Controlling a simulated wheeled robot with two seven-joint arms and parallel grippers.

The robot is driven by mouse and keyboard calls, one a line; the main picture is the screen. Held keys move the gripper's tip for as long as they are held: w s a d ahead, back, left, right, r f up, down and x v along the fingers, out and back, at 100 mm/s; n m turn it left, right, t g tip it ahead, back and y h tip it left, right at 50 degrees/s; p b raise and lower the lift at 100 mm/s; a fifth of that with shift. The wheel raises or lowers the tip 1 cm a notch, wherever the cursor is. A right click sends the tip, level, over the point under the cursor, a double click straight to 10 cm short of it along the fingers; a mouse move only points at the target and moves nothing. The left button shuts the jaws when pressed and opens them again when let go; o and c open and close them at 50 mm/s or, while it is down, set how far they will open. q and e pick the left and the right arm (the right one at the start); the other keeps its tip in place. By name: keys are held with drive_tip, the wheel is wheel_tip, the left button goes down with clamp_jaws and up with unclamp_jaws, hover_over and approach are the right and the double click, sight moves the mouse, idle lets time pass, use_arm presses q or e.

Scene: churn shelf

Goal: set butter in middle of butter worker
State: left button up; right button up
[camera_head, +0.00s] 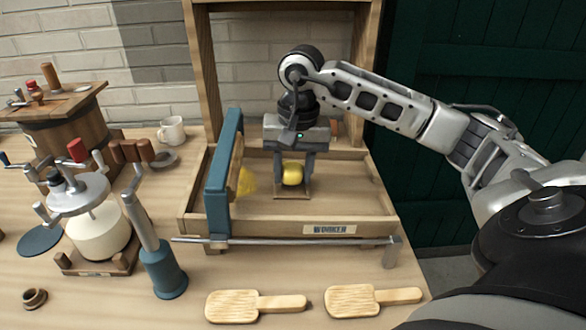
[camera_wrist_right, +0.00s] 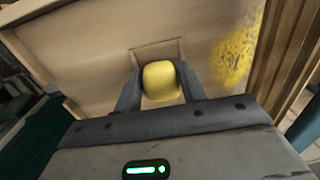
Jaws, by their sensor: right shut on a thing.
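The butter (camera_head: 292,174) is a small yellow lump. It sits between the fingers of my right gripper (camera_head: 293,178), which is shut on it inside the butter worker, over a small square outline on the tray floor. The right wrist view also shows the butter (camera_wrist_right: 161,82) between both fingers of the right gripper (camera_wrist_right: 160,88), with the square just behind it. I cannot tell whether the butter touches the floor. The butter worker (camera_head: 366,202) is a wooden tray with a label reading "WORKER" and a blue-framed upright roller at its left. My left gripper is not in view.
The blue-framed roller (camera_head: 219,180) stands left of the right gripper, with a yellow smear (camera_head: 247,183) beside it. Two wooden paddles (camera_head: 240,306) lie in front. A glass churn (camera_head: 97,232), a wooden barrel churn (camera_head: 60,132) and a white mug (camera_head: 172,130) stand left.

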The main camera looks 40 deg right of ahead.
drive_tip(key=shift+f+b, duration=0.6)
drive_tip(key=shift+f, duration=0.15)
drive_tip(key=shift+r, duration=0.15)
drive_tip(key=o, duration=1.1)
drive_tip(key=shift+c, duration=0.2)
drive_tip(key=c, duration=0.4)
drive_tip(key=shift+r+p, duration=0.8)
drive_tip(key=shift+r, duration=0.3)
drive_tip(key=shift+s+d+r+p, duration=0.1)
drive_tip(key=shift+r+p, duration=1.3)
drive_tip(key=shift+r, duration=0.65)
